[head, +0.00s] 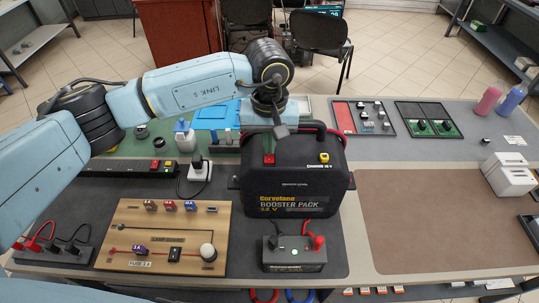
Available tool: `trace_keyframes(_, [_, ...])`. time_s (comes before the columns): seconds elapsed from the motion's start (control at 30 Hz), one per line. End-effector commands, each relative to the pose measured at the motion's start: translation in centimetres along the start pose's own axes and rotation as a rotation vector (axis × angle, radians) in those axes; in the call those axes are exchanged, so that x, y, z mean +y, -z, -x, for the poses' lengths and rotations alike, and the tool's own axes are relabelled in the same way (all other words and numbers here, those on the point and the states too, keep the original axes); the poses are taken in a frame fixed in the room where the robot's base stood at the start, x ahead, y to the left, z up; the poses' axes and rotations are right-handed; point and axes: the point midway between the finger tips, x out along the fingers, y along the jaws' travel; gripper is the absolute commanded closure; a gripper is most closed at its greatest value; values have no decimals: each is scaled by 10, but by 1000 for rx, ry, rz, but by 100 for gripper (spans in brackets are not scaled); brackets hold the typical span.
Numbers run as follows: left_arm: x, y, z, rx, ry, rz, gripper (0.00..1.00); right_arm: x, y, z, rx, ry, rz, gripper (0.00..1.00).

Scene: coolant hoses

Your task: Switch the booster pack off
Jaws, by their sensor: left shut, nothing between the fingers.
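The booster pack (295,190) is a large black case with a handle, standing on the dark mat in the middle of the bench. A red switch (269,158) sits at the left of its top, and a yellow knob (324,157) at the right. I cannot tell the switch's position at this size. My left arm reaches in from the left. Its gripper (281,134) is shut and empty, pointing down over the pack's back left top, just above and behind the red switch; I cannot tell whether it touches the pack. My right gripper is not in view.
A wooden lamp board (125,218) lies left. A white plug block (198,176) stands close to the pack's left. The brown mat (435,215) at right is clear.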

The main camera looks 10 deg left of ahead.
Motion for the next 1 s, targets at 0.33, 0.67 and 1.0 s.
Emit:
trace_keyframes(0.33, [0,1,28,3,-1,0,100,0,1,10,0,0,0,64])
trace_keyframes(0.67, [0,0,55,3,-1,0,100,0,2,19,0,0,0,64])
trace_keyframes(1.0, [0,0,69,2,0,0,100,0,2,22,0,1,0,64])
